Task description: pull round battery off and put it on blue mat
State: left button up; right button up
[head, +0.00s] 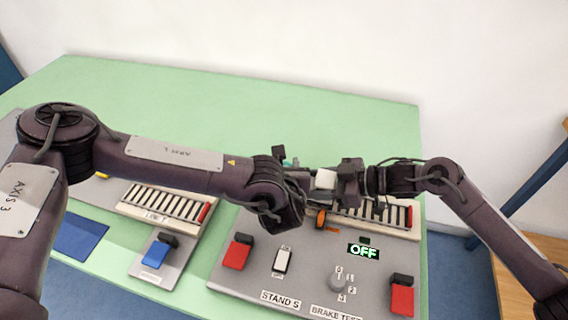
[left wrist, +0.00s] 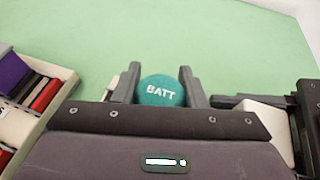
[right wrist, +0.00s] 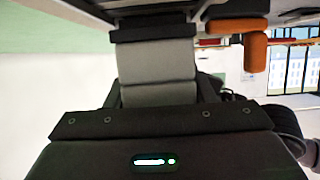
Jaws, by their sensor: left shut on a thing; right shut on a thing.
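The round battery is a teal disc marked BATT (left wrist: 162,91), held between the two fingers of my left gripper (left wrist: 160,75). In the head view my left gripper (head: 287,163) is above the panel's back edge and mostly hides the battery. My right gripper (right wrist: 157,88) is shut on a pale block (right wrist: 157,65), which also shows as white in the head view (head: 326,180). In the left wrist view the white block (left wrist: 264,117) is right of the battery, with a finger between them. The blue mat (head: 80,237) lies at the table's left front, bare where seen.
Below the grippers is a grey panel (head: 255,290) with red and white switches, a knob, an orange part (head: 320,218) and an OFF display (head: 363,251). A slotted rack (head: 160,204) and a blue switch (head: 156,252) stand between panel and mat. The green table's back is clear.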

pick_arm(q)
jog(key=shift+r, duration=0.15)
jog(key=shift+r, duration=0.9)
jog(key=shift+r, duration=2.05)
pick_arm(e)
jog(key=o, duration=1.4)
jog(key=shift+o, duration=0.2)
